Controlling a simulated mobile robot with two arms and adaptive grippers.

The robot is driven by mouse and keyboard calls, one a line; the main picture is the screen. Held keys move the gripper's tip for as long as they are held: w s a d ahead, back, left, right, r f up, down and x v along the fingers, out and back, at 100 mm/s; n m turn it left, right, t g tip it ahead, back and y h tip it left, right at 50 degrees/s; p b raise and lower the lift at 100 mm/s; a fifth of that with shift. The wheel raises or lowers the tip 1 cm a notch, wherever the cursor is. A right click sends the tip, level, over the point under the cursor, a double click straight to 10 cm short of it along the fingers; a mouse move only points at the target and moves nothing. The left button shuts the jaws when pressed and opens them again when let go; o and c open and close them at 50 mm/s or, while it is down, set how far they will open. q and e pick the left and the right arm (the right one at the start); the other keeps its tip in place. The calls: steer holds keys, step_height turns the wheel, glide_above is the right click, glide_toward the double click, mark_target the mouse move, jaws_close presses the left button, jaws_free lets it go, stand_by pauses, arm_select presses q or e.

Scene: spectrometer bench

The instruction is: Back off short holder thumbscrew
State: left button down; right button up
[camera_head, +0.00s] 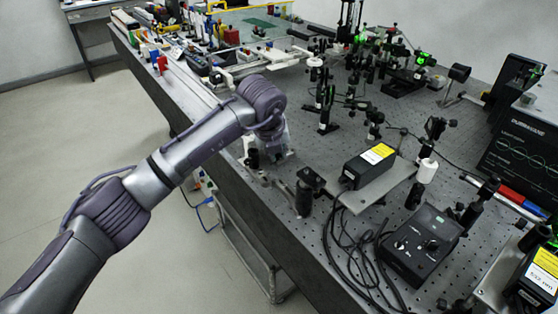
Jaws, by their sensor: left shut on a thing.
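My left arm comes in from the left and bends down at the wrist over the near edge of the optical bench. My left gripper (256,160) is low over the bench top, partly hidden by my own wrist, and shut on a small part at a short dark holder. The thumbscrew itself is too small and too covered to make out. My right gripper is not in view.
A black laser box with a yellow label (369,166) sits on a plate right of the gripper. A black controller (420,245) and loose cables (345,245) lie nearer. Several optics on posts (326,108) crowd the bench behind. The floor (60,130) at left is clear.

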arm_select(q)
steer(key=shift+a+f+n+h+b, duration=0.15)
steer(key=shift+h+b, duration=0.35)
steer(key=shift+b, duration=0.2)
steer(key=shift+a+f+n+h+b, duration=0.1)
steer(key=shift+n+h+b, duration=0.05)
steer(key=shift+h+b, duration=0.45)
steer(key=shift+r+t+b, duration=0.15)
steer(key=shift+t+b, duration=0.15)
steer(key=shift+b, duration=0.1)
steer(key=c, duration=1.1)
jaws_free()
steer(key=shift+s+a+r, duration=0.1)
steer(key=shift+r, duration=0.15)
steer(key=v, duration=1.1)
steer(key=shift+a+r, duration=0.15)
steer(key=shift+a, duration=0.2)
